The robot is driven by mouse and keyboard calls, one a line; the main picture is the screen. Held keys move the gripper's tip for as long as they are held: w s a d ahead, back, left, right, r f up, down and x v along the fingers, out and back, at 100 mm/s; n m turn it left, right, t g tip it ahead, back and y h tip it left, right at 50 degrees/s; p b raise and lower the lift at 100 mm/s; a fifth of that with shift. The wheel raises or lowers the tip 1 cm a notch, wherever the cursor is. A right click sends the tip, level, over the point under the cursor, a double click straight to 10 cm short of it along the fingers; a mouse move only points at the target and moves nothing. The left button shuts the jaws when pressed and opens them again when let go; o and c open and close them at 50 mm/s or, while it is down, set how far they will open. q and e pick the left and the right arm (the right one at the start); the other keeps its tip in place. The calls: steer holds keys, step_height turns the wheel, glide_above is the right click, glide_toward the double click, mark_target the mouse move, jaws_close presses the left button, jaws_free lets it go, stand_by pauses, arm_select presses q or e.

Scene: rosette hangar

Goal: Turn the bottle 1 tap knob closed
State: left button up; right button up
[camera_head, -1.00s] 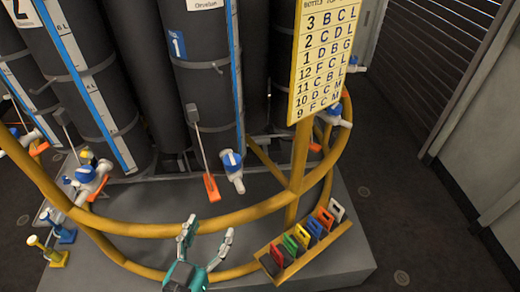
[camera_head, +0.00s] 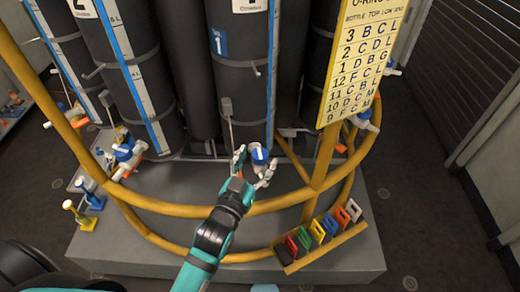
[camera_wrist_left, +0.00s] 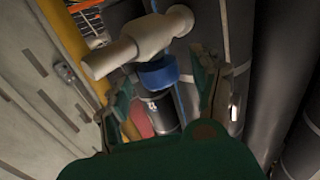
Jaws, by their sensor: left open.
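Bottle 1 (camera_head: 240,75) is a dark cylinder with a blue "1" label and a blue scale strip. Its tap, white with a blue knob (camera_head: 259,155), sits low at its front. My left gripper (camera_head: 253,168) is open, with its fingers on either side of the tap in the head view. In the left wrist view the blue knob (camera_wrist_left: 158,72) and the white tap body (camera_wrist_left: 140,45) show between and beyond the open fingers (camera_wrist_left: 165,92). I cannot tell whether a finger touches the knob. My right gripper is not in view.
A yellow rail (camera_head: 285,206) curves around the bottles, and my left arm reaches over it. A yellow lettered board (camera_head: 365,55) stands at the right. A rack (camera_head: 322,248) of coloured tags hangs on the rail. Another blue-knobbed tap (camera_head: 125,153) is at the left.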

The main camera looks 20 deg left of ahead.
arm_select(q)
steer(key=shift+w+d, duration=0.15)
steer(key=shift+w, duration=1.15)
